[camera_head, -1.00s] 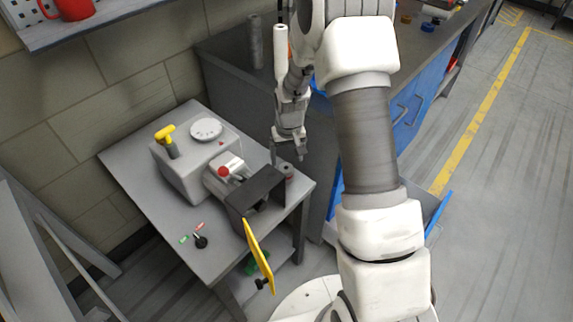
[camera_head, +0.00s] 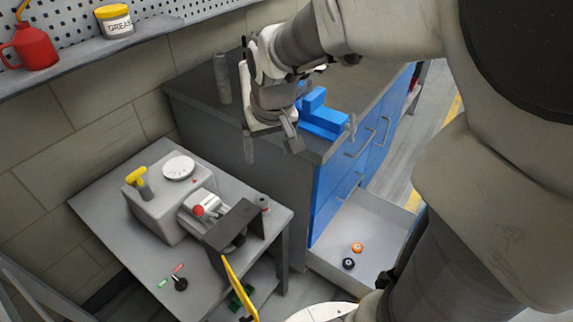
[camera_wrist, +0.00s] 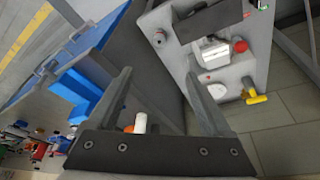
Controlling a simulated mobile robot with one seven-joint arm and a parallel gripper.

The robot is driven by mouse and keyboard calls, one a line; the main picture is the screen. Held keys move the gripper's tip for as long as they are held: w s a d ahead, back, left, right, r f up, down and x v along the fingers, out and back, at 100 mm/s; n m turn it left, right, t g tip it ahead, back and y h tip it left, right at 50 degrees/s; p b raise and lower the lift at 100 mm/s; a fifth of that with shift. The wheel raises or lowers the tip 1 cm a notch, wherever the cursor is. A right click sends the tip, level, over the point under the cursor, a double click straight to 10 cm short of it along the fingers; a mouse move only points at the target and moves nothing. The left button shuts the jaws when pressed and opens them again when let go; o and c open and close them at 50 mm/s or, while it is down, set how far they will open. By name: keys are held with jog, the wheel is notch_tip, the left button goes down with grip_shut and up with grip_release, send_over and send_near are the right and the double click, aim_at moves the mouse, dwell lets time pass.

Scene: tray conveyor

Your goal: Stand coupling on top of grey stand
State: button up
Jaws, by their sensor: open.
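A small grey cylinder (camera_head: 262,204), which may be the coupling, stands at the right back corner of the small grey table. It also shows near that table's edge in the wrist view (camera_wrist: 160,37). A tall grey cylinder (camera_head: 222,80), which may be the grey stand, stands upright on the dark workbench by the wall. My gripper (camera_head: 270,142) is open and empty, above the small cylinder and near the bench's front edge. In the wrist view its two fingers (camera_wrist: 158,76) are spread with nothing gripped.
A machine (camera_head: 160,208) with a dial and yellow handle occupies the small table (camera_head: 95,205). A white-and-orange bottle (camera_wrist: 139,122) and a blue block (camera_head: 322,117) are on the bench. An open drawer (camera_head: 375,225) holds orange and black round pieces. A shelf (camera_head: 95,47) overhangs the left.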

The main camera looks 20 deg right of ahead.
jog(key=s+r+t, duration=0.1)
jog(key=s+r, duration=0.2)
jog(key=s, duration=0.4)
jog(key=s+r+t, duration=0.1)
jog(key=s+r, duration=0.2)
jog(key=s, duration=0.5)
jog(key=shift+s+a+r, duration=0.25)
jog(key=shift+a, duration=0.1)
